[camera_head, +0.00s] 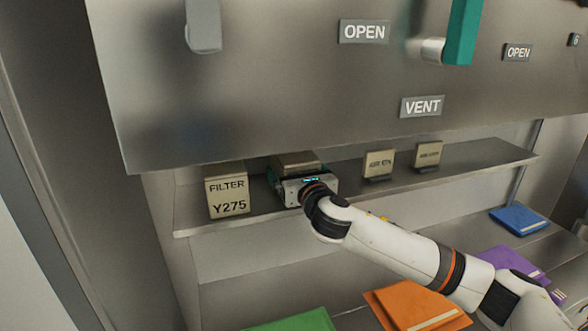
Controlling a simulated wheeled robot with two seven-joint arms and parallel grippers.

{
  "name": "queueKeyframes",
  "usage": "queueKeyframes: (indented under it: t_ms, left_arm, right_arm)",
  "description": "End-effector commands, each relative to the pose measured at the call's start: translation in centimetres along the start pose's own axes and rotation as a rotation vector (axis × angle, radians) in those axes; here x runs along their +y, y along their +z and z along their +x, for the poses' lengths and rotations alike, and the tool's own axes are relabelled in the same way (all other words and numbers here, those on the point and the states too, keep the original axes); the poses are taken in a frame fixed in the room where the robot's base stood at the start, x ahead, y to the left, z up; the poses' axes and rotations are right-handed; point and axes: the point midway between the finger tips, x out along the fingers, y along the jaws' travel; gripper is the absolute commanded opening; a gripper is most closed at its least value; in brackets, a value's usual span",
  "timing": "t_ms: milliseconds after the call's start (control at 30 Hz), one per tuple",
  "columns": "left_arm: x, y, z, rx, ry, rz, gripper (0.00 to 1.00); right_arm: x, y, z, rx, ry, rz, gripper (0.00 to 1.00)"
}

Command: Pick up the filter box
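A beige filter box labelled "FILTER Y275" (228,192) stands upright at the left end of a metal shelf. My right gripper (297,172) is just to its right, apart from it, with its arm coming in from the lower right. A second beige box (296,160) shows behind the gripper body, between its teal fingers. The gripper hides that box's front and label. I cannot tell whether the fingers touch its sides. My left gripper is not in view.
Two small beige boxes stand farther right on the shelf (480,165), the left one (379,163) and the right one (428,155). A raised metal panel (250,110) overhangs the shelf. Green (295,322), orange (415,308), purple (512,262) and blue (519,219) items lie below.

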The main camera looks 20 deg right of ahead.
Motion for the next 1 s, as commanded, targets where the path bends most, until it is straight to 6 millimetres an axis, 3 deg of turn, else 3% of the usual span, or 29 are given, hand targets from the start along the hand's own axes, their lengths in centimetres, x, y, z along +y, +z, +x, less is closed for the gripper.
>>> queueKeyframes:
  t_ms: [100,433,733,1000]
  left_arm:
    - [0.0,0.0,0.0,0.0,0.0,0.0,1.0]
    - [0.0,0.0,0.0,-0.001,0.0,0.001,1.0]
    - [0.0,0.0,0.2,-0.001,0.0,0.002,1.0]
    - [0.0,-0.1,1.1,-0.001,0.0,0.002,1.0]
  right_arm:
    - [0.0,0.0,0.0,0.0,0.0,0.0,1.0]
    - [0.0,0.0,0.0,0.0,0.001,0.0,0.46]
    - [0.0,-0.7,0.0,0.005,0.001,0.001,0.45]
    - [0.1,-5.6,-0.1,0.01,0.0,0.001,0.45]
